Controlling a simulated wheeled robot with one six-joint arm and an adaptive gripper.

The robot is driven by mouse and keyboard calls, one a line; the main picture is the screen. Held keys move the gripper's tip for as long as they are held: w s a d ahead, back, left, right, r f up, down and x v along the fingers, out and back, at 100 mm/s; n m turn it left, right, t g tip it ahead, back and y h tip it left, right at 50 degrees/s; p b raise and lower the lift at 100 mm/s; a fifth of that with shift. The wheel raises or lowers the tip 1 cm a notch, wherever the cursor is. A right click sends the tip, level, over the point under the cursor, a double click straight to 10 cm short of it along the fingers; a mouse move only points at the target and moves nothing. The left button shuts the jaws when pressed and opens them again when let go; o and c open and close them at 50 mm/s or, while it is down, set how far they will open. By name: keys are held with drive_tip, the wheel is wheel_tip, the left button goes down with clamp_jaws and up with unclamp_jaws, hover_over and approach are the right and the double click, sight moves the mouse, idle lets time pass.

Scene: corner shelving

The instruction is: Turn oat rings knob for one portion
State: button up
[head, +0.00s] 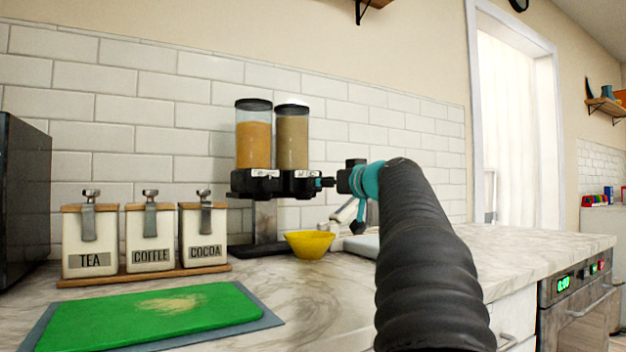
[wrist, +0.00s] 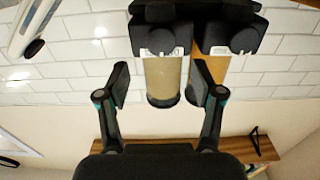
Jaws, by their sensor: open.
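A twin cereal dispenser stands on the counter against the tiled wall. Its left canister (head: 254,140) holds orange contents and its right canister (head: 292,140) holds beige contents. The labels are too small to read, so I cannot confirm which holds the oat rings. In the wrist view, which is upside down, the beige canister's knob (wrist: 160,40) and the orange one's knob (wrist: 243,41) are dark and round. My gripper (head: 327,182) is at the dispenser's right side, level with the knobs. In the wrist view my gripper (wrist: 162,84) is open, its fingers apart with the beige canister showing between them.
A yellow bowl (head: 309,246) sits on the counter below the right outlet. Tea (head: 90,243), coffee (head: 150,240) and cocoa (head: 204,238) jars stand on a wooden tray to the left. A green cutting board (head: 150,318) lies in front. A faucet is behind my arm.

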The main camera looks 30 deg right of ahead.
drive_tip(key=w+p, duration=0.1)
drive_tip(key=w, duration=0.5)
drive_tip(key=shift+w+d+p, duration=0.15)
drive_tip(key=shift+w+p, duration=0.05)
drive_tip(key=shift+p, duration=0.1)
drive_tip(key=c, duration=1.1)
